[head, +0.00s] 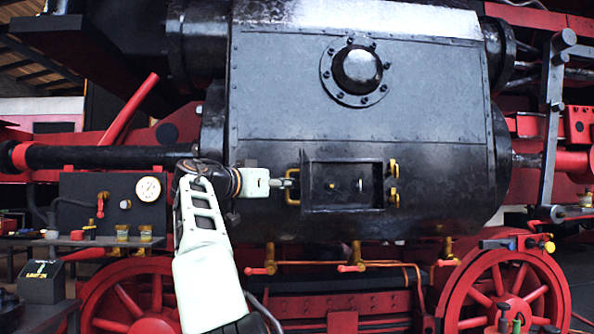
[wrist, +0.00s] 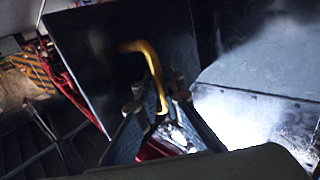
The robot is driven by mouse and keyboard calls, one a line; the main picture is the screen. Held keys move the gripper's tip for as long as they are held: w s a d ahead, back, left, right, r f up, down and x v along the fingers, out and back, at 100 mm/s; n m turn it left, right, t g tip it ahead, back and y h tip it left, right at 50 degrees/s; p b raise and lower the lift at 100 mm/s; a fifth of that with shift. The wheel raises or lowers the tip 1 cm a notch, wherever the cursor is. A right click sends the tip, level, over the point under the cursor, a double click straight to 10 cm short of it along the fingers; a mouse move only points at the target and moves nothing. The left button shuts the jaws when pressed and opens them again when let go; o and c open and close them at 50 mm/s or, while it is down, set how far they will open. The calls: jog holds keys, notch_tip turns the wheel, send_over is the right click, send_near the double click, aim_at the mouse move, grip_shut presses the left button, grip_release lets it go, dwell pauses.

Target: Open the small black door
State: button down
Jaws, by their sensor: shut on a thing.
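The small black door (head: 307,185) stands swung out at the left side of its opening and looks nearly edge-on in the head view. The recess (head: 345,198) beside it is exposed, with small brassy parts inside. The door's yellow handle (head: 292,188) juts left from its outer face. My gripper (head: 286,184) reaches in from the left and is shut on the handle. In the wrist view, the fingers (wrist: 158,118) close around the lower part of the bent yellow handle (wrist: 150,62), in front of the dark door panel (wrist: 95,60).
The door belongs to a large black riveted cylinder casing (head: 275,120). Yellow fittings (head: 393,185) sit right of the recess. Red-handled drain cocks (head: 350,266) hang below. A gauge panel (head: 115,205) stands left of my arm, and a red wheel (head: 505,292) is lower right.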

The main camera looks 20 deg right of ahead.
jog(key=shift+w+a+f+m+g+p, duration=0.35)
jog(key=shift+a+p, duration=0.2)
jog(key=shift+p, duration=0.3)
jog(key=shift+w+a, duration=0.1)
jog(key=c, duration=2.1)
grip_release()
jog(key=shift+a+r+h, duration=0.15)
jog(key=shift+a+h, duration=0.1)
jog(key=shift+h, duration=0.05)
jog(key=shift+d+r, duration=0.15)
jog(key=shift+d, duration=0.05)
jog(key=v, duration=1.2)
